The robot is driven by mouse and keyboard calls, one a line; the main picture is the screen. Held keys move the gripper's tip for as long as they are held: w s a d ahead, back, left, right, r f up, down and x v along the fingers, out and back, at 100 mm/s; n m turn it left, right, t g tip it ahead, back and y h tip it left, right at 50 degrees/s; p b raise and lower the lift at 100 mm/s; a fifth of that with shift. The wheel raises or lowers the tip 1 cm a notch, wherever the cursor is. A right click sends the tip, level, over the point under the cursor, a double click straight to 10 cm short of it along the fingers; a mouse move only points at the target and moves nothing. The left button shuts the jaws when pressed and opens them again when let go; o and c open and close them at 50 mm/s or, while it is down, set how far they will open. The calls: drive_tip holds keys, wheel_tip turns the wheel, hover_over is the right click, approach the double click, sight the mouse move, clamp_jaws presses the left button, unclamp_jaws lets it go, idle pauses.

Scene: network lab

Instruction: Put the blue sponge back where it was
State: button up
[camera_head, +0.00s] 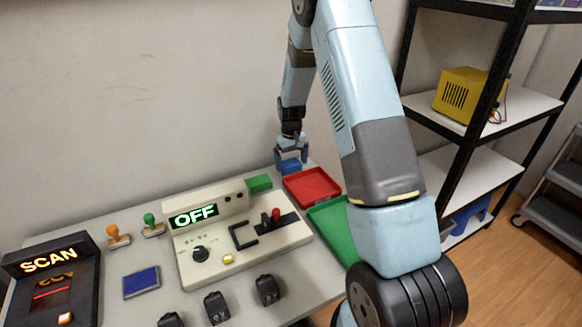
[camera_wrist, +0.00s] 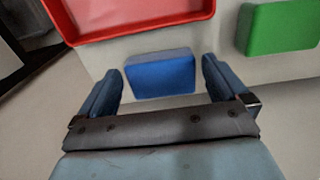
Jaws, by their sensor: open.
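The blue sponge (camera_head: 289,167) is at the far end of the table, behind the red tray (camera_head: 312,188). My gripper (camera_head: 291,155) is right over it. In the wrist view the blue sponge (camera_wrist: 161,76) lies between and just ahead of the two fingers of my gripper (camera_wrist: 162,70). The fingers are apart, with a gap on each side of the sponge. A green sponge (camera_head: 258,184) lies near it, beside the console; it also shows at the upper right of the wrist view (camera_wrist: 283,27).
A green tray (camera_head: 330,222) is in front of the red tray, partly hidden by my arm. The console (camera_head: 240,235) with an OFF display, two stamps (camera_head: 119,238), a blue pad (camera_head: 141,282) and a scanner (camera_head: 50,280) fill the table's left. A shelf rack (camera_head: 487,100) stands right.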

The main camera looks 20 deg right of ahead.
wheel_tip(320, 180, up, 10)
wheel_tip(320, 180, up, 11)
drive_tip(key=t, duration=0.1)
hover_over(292, 165)
drive_tip(key=s, duration=0.7)
drive_tip(key=s+r+m+t, duration=0.1)
drive_tip(key=s+r+t, duration=0.1)
drive_tip(key=s+r, duration=0.65)
drive_tip(key=s+r+m+t, duration=0.1)
drive_tip(key=s+r, duration=0.5)
drive_tip(key=s, duration=0.5)
drive_tip(key=s+t, duration=0.1)
drive_tip(key=s, duration=1.1)
drive_tip(key=shift+s+a+t, duration=0.3)
drive_tip(key=shift+a, duration=0.05)
